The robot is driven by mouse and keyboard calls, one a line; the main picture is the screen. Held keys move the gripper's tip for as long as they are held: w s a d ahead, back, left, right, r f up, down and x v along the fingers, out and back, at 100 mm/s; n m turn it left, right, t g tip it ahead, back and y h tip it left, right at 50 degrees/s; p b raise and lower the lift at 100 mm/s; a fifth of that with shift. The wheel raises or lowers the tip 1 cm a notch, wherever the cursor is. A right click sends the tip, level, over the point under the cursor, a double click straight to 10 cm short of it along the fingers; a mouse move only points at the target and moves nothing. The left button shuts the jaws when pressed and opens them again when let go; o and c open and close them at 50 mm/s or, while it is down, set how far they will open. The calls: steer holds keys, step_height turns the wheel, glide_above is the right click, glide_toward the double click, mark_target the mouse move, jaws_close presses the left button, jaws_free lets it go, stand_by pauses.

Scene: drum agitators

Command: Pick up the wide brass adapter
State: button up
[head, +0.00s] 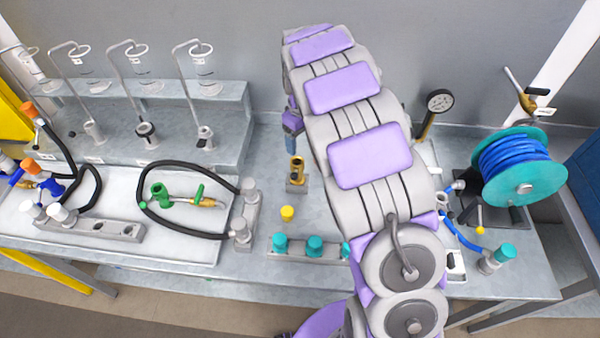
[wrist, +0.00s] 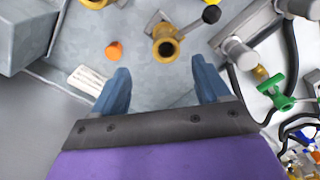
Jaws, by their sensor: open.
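A brass fitting (head: 296,172) with a dark opening stands upright on a small grey block on the bench in the head view. In the wrist view a brass fitting (wrist: 164,33) with a wide round dark bore lies just beyond my fingertips, roughly centred between them. I cannot tell for sure which brass part is the wide adapter. My gripper (wrist: 163,84) is open and empty, with its two blue fingers apart. In the head view its blue fingers (head: 292,124) show above the brass fitting, partly hidden by my arm.
A yellow cap (head: 287,213) and a rail with several teal caps (head: 314,244) lie nearer the bench front. A green fitting (head: 161,195) with a black hose is at left. A hose reel (head: 520,168) stands at right. The wrist view shows an orange cap (wrist: 114,50).

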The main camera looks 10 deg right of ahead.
mark_target(299, 160)
steer(key=f, duration=0.2)
steer(key=a+f+b, duration=0.1)
steer(key=f, duration=0.2)
steer(key=a+f, duration=0.1)
steer(key=f, duration=0.2)
steer(key=shift+d+f, duration=0.15)
steer(key=shift+f, duration=0.2)
steer(key=shift+d+f, duration=0.25)
steer(key=shift+d, duration=0.2)
step_height(299, 160, down, 4)
steer(key=shift+w+a+f+b, duration=0.15)
steer(key=shift+f+b, duration=0.05)
steer(key=shift+b, duration=0.65)
steer(key=shift+a+f, duration=0.25)
steer(key=shift+d, duration=0.35)
steer(key=c, duration=0.5)
steer(key=shift+a, duration=0.2)
steer(key=c, duration=0.8)
